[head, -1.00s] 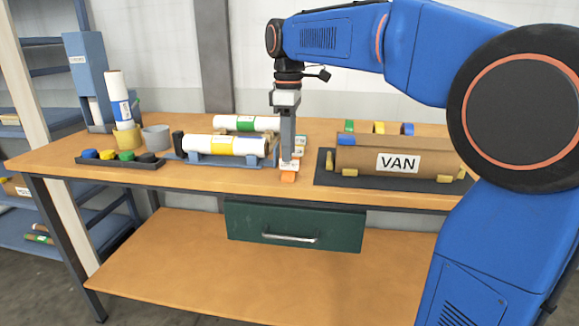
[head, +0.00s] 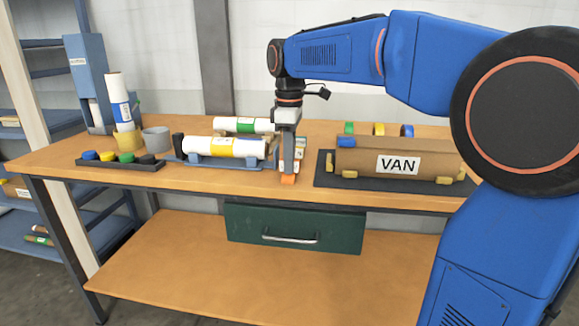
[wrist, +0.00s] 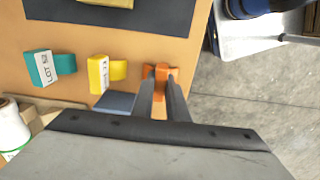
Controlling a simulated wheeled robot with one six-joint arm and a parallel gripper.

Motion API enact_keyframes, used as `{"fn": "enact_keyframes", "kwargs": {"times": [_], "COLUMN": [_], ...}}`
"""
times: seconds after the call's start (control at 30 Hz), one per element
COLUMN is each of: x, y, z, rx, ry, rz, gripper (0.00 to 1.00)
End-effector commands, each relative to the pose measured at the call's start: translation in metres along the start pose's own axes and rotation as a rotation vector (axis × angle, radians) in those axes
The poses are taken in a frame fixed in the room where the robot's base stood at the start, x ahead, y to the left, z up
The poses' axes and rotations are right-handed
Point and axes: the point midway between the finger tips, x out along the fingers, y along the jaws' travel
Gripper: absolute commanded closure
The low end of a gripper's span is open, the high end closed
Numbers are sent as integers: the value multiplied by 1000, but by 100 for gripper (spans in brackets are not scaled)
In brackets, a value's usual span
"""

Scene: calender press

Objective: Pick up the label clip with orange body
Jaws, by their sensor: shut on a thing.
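The label clip with orange body (head: 288,180) is at the front edge of the bench, right of the roll in the cradle. In the wrist view the orange clip (wrist: 160,72) shows between my fingertips. My gripper (wrist: 160,82) points down and is shut on it; the fingers hide part of the clip. In the head view my gripper (head: 287,170) reaches down to the clip, which still appears to be at bench level. A yellow clip (wrist: 104,73) and a teal clip (wrist: 50,67) with lot labels lie beside it.
The brown roll marked VAN (head: 365,158) lies on a dark mat (head: 325,182) to the right. A white roll with a yellow band (head: 205,147) lies in a blue cradle on the left. A dark tray of coloured caps (head: 120,163) stands farther left. A green drawer (head: 290,228) is below the bench top.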

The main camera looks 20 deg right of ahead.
Motion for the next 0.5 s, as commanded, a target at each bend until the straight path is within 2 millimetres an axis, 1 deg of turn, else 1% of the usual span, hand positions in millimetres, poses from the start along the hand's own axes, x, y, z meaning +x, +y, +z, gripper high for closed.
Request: {"fn": "enact_keyframes", "kwargs": {"times": [0.07,0.17,0.27,0.5], "x": [1,-4,-17,-62], "y": [0,0,1,1], "z": [0,0,0,-1], "rx": [0,0,0,0], "ry": [-2,-2,0,0], "rz": [-3,-2,0,0], "gripper": [100,100,100,100]}}
